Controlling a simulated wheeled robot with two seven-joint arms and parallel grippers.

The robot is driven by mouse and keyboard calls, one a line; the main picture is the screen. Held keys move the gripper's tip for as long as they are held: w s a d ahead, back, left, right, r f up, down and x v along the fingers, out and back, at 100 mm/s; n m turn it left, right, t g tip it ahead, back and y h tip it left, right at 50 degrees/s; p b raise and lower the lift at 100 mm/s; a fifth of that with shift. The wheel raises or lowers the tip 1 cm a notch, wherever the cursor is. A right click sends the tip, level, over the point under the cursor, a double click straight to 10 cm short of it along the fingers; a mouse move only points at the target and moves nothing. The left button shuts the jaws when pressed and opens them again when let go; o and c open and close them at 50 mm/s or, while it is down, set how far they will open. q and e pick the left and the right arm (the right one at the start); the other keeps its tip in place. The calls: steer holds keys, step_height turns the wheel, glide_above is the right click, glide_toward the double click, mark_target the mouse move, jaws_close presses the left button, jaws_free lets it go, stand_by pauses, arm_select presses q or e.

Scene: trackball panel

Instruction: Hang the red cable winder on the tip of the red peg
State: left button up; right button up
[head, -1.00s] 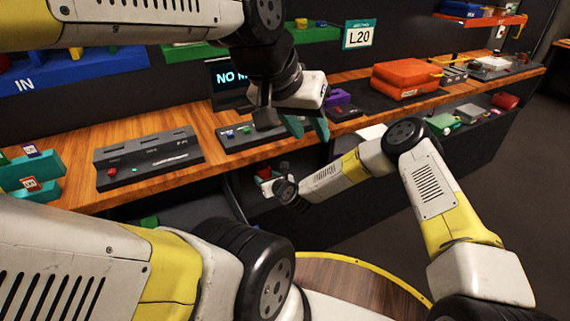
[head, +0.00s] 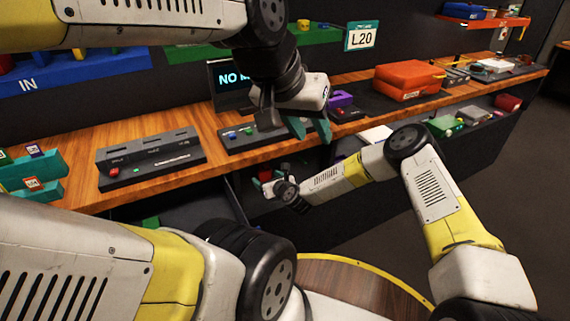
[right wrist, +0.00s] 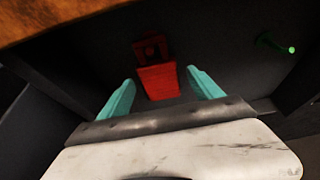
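My right gripper (right wrist: 162,91) is open in the right wrist view, one teal finger on each side of a red block-like part (right wrist: 158,80). Narrow dark gaps show between the fingers and it. Just beyond is a darker red square piece (right wrist: 150,47) with a dark hole; I cannot tell if the two are joined, or which is winder or peg. In the head view my right gripper (head: 265,181) is small, below the bench front, with a bit of red at it. My left gripper (head: 311,129) hangs above the bench edge, its teal fingers apart with nothing seen between them.
A green peg (right wrist: 275,45) with a bright tip sticks out to the right in the right wrist view. The wooden bench (head: 75,207) runs above my right gripper, carrying a dark slotted panel (head: 150,160) and an orange case (head: 408,81). A lower shelf holds a green box (head: 445,126).

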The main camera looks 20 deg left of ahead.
steer(key=v, duration=0.8)
steer(key=d+r+n+g+h, duration=0.2)
steer(key=d+r+n+h, duration=0.3)
steer(key=d+r+n, duration=1.8)
steer(key=s+d+r+h, duration=0.1)
steer(key=s+d+r, duration=0.3)
steer(key=d+r, duration=0.3)
steer(key=s+d+r+h, duration=0.2)
steer(key=s+d+r, duration=0.3)
steer(key=d, duration=0.4)
steer(key=s+d+r+n, duration=0.1)
steer(key=s+d, duration=0.2)
steer(key=s, duration=0.3)
steer(key=s+d+r+n, duration=0.2)
steer(key=s+d, duration=0.1)
steer(key=s, duration=0.4)
steer(key=shift+s+d+r+n+g, duration=0.2)
steer(key=shift+d+n+g, duration=0.1)
steer(key=shift+d, duration=0.1)
steer(key=shift+w, duration=0.1)
